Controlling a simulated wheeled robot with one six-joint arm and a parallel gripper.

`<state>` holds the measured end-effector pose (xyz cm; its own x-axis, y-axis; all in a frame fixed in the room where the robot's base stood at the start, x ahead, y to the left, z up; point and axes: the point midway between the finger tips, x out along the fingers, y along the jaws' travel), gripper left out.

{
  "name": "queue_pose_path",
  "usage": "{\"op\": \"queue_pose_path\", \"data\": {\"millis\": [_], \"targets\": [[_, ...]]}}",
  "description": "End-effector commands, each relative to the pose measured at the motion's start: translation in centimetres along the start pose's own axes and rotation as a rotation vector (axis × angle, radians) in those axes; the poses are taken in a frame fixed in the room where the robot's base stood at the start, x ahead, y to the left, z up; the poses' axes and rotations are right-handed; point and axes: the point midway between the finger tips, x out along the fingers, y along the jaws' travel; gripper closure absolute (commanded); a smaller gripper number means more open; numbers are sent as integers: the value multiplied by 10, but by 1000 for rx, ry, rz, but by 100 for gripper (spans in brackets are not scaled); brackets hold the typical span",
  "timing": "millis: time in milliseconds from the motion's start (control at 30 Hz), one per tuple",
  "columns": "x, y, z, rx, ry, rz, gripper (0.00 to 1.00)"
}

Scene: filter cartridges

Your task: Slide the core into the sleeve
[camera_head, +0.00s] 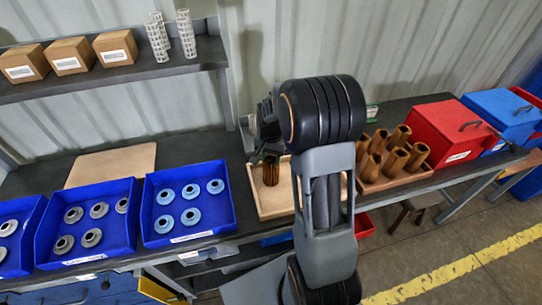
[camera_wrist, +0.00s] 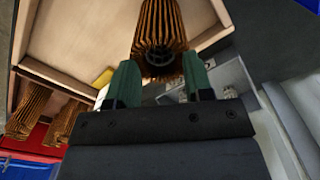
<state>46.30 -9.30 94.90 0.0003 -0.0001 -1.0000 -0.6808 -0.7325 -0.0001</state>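A brown pleated sleeve (camera_head: 271,172) stands upright on a light wooden tray beneath my gripper, which is mostly hidden behind my arm in the head view. In the wrist view the same sleeve (camera_wrist: 159,25) shows its near end between the two green fingertips of my gripper (camera_wrist: 161,72). The fingers are apart, and I cannot tell whether they touch it. A dark opening with a greyish ring shows at that end; whether a core sits inside is unclear. Two white lattice cores, one left (camera_head: 158,38) and one right (camera_head: 186,34), stand on the shelf.
Several more pleated sleeves (camera_head: 397,160) stand in a tray right of my arm. Blue bins (camera_head: 232,219) with ring-shaped caps line the left of the bench. Cardboard boxes (camera_head: 116,48) sit on the shelf. Red (camera_head: 443,112) and blue cases stand at far right. A bare board (camera_head: 112,164) lies behind the bins.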

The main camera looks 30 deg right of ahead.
Motion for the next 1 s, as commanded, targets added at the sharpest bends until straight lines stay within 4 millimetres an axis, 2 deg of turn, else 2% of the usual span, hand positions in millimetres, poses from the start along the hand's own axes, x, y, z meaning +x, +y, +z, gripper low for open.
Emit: {"op": "queue_pose_path", "data": {"millis": [33,167,467,633,1000], "targets": [[0,0,0,0,0,0,48],[0,0,0,0,0,0,37],[-4,0,0,0,1,-1,37],[-26,0,-1,0,4,-2,37],[-101,0,-1,0,3,-2,37]]}}
